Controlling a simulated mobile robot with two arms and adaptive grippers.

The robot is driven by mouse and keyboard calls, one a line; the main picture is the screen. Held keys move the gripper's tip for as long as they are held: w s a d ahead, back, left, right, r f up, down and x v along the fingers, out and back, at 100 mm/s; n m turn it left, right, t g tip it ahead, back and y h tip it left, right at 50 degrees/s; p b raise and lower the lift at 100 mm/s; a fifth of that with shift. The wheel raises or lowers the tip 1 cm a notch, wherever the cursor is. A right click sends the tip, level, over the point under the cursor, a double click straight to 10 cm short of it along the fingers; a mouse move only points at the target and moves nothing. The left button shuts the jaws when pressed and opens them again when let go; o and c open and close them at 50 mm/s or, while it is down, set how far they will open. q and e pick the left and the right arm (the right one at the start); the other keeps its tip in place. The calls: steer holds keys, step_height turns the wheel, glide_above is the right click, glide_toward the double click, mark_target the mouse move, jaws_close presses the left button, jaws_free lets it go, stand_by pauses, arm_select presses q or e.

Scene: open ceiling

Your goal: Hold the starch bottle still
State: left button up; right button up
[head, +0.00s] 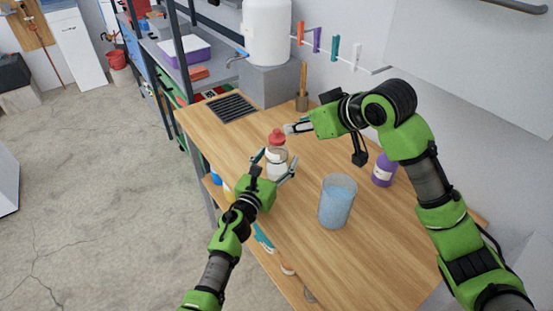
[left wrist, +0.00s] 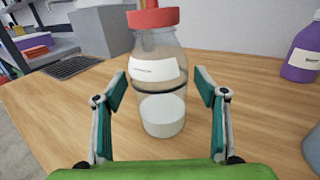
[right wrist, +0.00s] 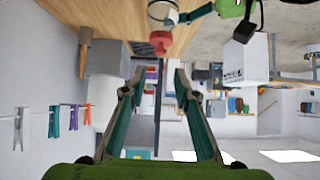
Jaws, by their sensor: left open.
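The starch bottle (head: 277,157) is clear with a red cap, a white label and white powder in the bottom. It stands upright on the wooden bench (head: 300,252). My left gripper (head: 275,169) is open, its fingers at either side of the bottle. In the left wrist view the bottle (left wrist: 160,72) stands centred between and beyond the fingertips, with a gap visible on each side. My right gripper (head: 289,129) is raised near the red cap, to its right. In the right wrist view its fingers (right wrist: 159,70) are apart with nothing between them. The red cap (right wrist: 160,40) shows beyond them.
A blue-filled clear cup (head: 337,203) stands right of my left gripper. A purple bottle (head: 384,171) is near the wall. A dark grate (head: 232,108), white tank (head: 266,32) and brush-like wooden tool (head: 303,98) are at the back. Bare bench lies in front of the cup.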

arm_select(q)
steer(key=c, duration=1.2)
steer(key=shift+c, duration=0.2)
arm_select(e)
steer(key=o, duration=0.5)
steer(key=shift+o, duration=1.1)
steer(key=shift+w+a, duration=0.15)
steer(key=m+g+h, duration=0.4)
steer(key=m+h, duration=0.1)
glide_toward(278, 133)
steer(key=x, duration=1)
steer(key=shift+f, duration=0.1)
